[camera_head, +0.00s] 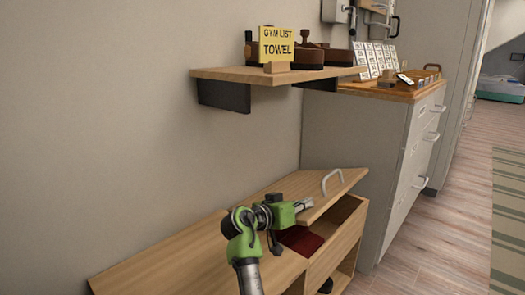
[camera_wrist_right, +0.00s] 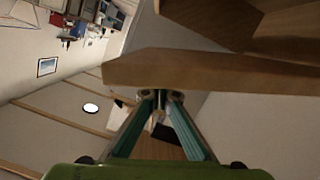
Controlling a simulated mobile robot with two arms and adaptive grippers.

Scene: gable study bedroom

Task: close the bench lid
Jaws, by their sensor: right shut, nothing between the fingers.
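The wooden bench (camera_head: 180,262) stands along the wall. Its lid (camera_head: 300,184), with a pale curved handle (camera_head: 332,182), is part open, its front edge raised above the box front. A dark red item (camera_head: 300,240) shows in the compartment below. My right gripper (camera_head: 307,204) is shut and empty at the lid's near front corner; I cannot tell if it touches. In the wrist view, the fingertips (camera_wrist_right: 160,96) meet just by the edge of a wooden board (camera_wrist_right: 215,72), probably the lid. My left gripper is not in view.
A wall shelf (camera_head: 270,75) with a yellow "GYM LIST TOWEL" sign (camera_head: 277,45) hangs above the bench. A grey drawer cabinet (camera_head: 345,130) stands close behind the bench's far end. The floor (camera_head: 430,235) at right is clear beside a striped rug (camera_head: 508,215).

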